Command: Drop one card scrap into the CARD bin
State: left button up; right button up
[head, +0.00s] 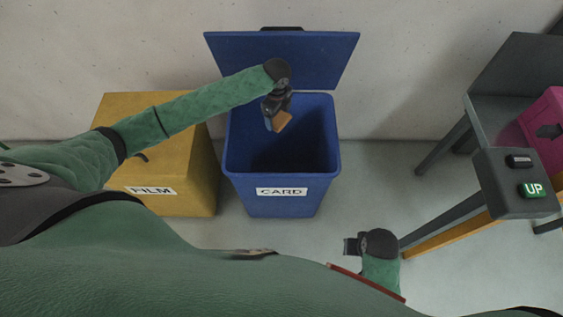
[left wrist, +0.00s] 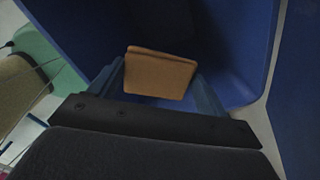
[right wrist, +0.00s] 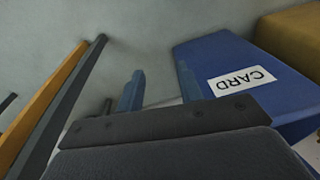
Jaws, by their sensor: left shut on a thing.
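My left gripper (head: 275,122) is over the open mouth of the blue CARD bin (head: 243,188), shut on a brown card scrap (head: 284,121). In the left wrist view the scrap (left wrist: 160,74) sits between the two fingers, with the bin's dark blue inside behind it. The bin's lid (head: 325,60) stands raised at the back. I cannot tell what lies on the bin's dark floor. My right gripper (head: 350,246) is low, in front and to the right of the bin; in the right wrist view its fingers (right wrist: 160,92) are apart with nothing between them.
A yellow FILM bin (head: 190,195) stands left of the CARD bin, partly behind my left arm. At the right are a grey table (head: 510,85) with a pink object (head: 545,120) and a control box (head: 515,185) with a green UP button. Floor between bin and table is clear.

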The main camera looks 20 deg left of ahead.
pick_arm(q)
jog(key=m, duration=0.2)
jog(key=w+m, duration=0.1)
jog(key=m, duration=0.1)
jog(key=w+f+m+b, duration=0.1)
jog(key=m, duration=0.1)
jog(key=shift+w+a+f, duration=0.1)
jog(key=shift+w+a, duration=0.15)
jog(key=shift+a, duration=0.15)
jog(key=shift+f+b, duration=1)
jog(key=shift+f, duration=0.25)
pick_arm(e)
notch_tip(320, 180, up, 8)
jog(key=s+a+f, duration=0.1)
jog(key=s, duration=0.1)
pick_arm(q)
notch_tip(320, 180, down, 2)
jog(key=b, duration=0.3)
jog(key=shift+f, duration=0.25)
jog(key=shift+f+b, duration=0.45)
jog(key=shift+b, duration=0.15)
pick_arm(e)
jog(key=w+a+f+t+y, duration=0.2)
jog(key=a+f, duration=0.3)
jog(key=shift+w+a+f+n, duration=0.15)
jog(key=shift+w+a+n, duration=0.05)
jog(key=shift+w+n, duration=0.2)
pick_arm(q)
jog(key=o, duration=1)
jog(key=shift+r, duration=0.1)
